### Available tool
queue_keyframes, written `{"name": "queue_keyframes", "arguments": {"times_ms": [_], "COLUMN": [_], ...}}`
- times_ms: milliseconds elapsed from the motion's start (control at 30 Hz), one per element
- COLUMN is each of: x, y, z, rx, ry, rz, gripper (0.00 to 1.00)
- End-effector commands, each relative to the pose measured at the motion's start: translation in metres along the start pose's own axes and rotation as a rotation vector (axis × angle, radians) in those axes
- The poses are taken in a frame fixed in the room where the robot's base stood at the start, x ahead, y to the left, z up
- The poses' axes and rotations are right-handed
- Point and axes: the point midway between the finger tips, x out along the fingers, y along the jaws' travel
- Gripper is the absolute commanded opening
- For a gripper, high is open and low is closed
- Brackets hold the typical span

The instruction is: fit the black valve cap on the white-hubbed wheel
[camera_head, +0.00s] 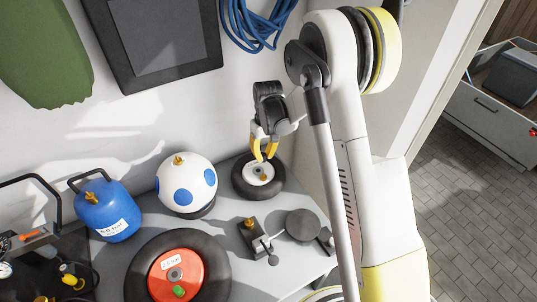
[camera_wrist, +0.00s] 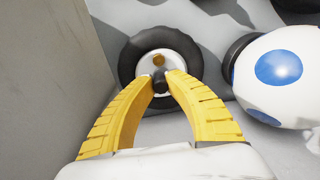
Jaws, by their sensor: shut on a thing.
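The white-hubbed wheel (camera_head: 239,187) lies flat on the grey bench top near the wall, with a black tyre and a brass-coloured valve (camera_head: 264,178) on its hub. In the wrist view the wheel (camera_wrist: 130,62) lies beyond my fingertips, and the brass valve (camera_wrist: 158,60) shows just past them. My gripper (camera_head: 264,156) is over the wheel, yellow fingers pointing down. In the wrist view its fingertips (camera_wrist: 160,80) are closed on the small black valve cap (camera_wrist: 160,86). The cap appears apart from the valve; its height above the hub is unclear.
A white ball with blue spots (camera_head: 187,182) stands left of the wheel. A larger red-hubbed wheel (camera_head: 205,245), a blue gas bottle (camera_head: 108,210) and a small metal device with a brass knob (camera_head: 252,240) are also on the bench. A wall (camera_wrist: 45,80) rises close on the left in the wrist view.

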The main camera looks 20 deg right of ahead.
Motion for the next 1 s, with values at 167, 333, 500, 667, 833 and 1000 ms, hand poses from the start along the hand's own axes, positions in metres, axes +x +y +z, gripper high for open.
{"name": "queue_keyframes", "arguments": {"times_ms": [167, 333, 500, 667, 833, 1000], "x": [0.009, 0.024, 0.042, 0.058, 0.063, 0.062], "y": [0.000, 0.001, 0.002, 0.003, 0.003, 0.003], "z": [0.000, 0.001, 0.001, 0.002, 0.002, 0.002], "rx": [0.000, 0.000, 0.000, 0.000, 0.000, 0.000], "ry": [0.000, 0.000, 0.000, 0.000, 0.000, 0.000], "rz": [0.000, 0.000, 0.000, 0.000, 0.000, 0.000], "gripper": [0.04, 0.04, 0.04, 0.04, 0.04, 0.04]}}
